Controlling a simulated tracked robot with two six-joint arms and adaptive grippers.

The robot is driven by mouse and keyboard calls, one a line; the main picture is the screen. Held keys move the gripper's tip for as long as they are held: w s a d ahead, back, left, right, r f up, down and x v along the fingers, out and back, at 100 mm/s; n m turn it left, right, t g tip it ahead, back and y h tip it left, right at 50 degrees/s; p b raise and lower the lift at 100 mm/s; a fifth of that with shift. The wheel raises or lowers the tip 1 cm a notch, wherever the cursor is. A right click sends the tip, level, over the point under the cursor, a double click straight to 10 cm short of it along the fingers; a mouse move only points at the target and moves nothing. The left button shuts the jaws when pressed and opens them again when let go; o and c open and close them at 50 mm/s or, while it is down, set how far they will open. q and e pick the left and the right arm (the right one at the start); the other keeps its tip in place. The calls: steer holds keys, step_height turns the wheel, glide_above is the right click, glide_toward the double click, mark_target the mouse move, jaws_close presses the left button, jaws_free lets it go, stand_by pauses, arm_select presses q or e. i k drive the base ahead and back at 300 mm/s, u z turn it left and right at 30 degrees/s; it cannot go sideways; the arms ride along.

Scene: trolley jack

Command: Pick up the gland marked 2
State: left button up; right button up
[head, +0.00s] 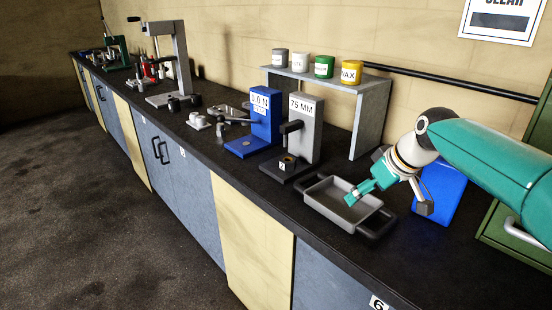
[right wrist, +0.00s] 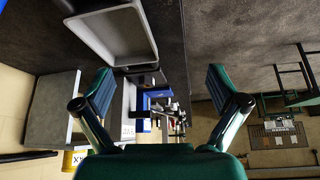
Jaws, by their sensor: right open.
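A small dark block with a brass-coloured top and a white label (head: 287,162) sits on the base of the grey stand marked 75 MM (head: 304,130). It may be the gland, but its mark is too small to read surely. My right gripper (head: 360,190) is over the grey tray (head: 324,209), to the right of that stand. In the right wrist view the right gripper (right wrist: 161,88) has its two teal fingers wide apart with nothing between them. My left gripper is not in view.
A blue stand reading 0.0 N (head: 264,115) is left of the grey one. A grey shelf (head: 372,110) holding several labelled pots stands behind. A blue bin (head: 440,190) and green cabinet (head: 520,215) are at right. The bench front edge is clear.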

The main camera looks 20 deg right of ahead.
mark_target(285, 167)
steer(key=i, duration=1.15)
steer(key=z, duration=0.05)
